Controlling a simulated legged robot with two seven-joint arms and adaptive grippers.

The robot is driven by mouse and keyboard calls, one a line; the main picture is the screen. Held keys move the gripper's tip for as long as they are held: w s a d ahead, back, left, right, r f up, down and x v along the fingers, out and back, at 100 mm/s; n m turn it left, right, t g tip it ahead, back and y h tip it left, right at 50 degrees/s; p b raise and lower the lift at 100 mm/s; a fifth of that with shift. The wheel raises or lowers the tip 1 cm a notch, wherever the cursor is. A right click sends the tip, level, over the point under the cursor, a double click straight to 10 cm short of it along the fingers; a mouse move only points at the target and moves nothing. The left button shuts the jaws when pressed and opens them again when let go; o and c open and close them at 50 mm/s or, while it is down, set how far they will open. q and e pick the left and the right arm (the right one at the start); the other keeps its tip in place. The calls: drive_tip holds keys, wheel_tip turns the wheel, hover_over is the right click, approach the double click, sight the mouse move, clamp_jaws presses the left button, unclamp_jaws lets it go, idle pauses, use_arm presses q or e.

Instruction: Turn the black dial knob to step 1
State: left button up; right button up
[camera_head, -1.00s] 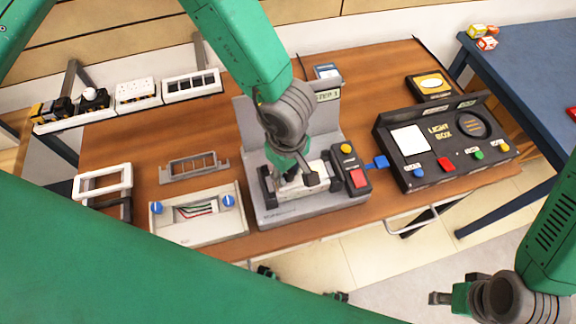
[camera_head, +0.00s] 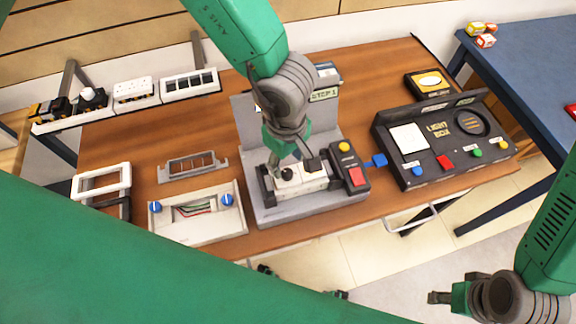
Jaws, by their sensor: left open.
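A grey test stand (camera_head: 310,209) sits in the middle of the wooden table. A white module with a black dial knob (camera_head: 287,174) lies in its holder. The stand's small display (camera_head: 323,95) appears to read "STEP 1" and is partly covered by my arm. My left gripper (camera_head: 291,164) points down over the module. Its fingers are open around or just above the knob; I cannot tell whether they touch it. My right gripper (camera_head: 447,298) hangs at the bottom right, away from the table; its jaw state is unclear.
A yellow button (camera_head: 344,146) and a red button (camera_head: 356,176) are right of the module. A black light box (camera_head: 412,177) stands farther right. A panel with blue knobs (camera_head: 198,228) lies left. Modules on a rail (camera_head: 146,106) line the back left.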

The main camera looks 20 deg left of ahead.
sight(287, 172)
use_arm(q)
wheel_tip(287, 172, up, 8)
drive_tip(key=shift+f, duration=0.25)
idle(0.5)
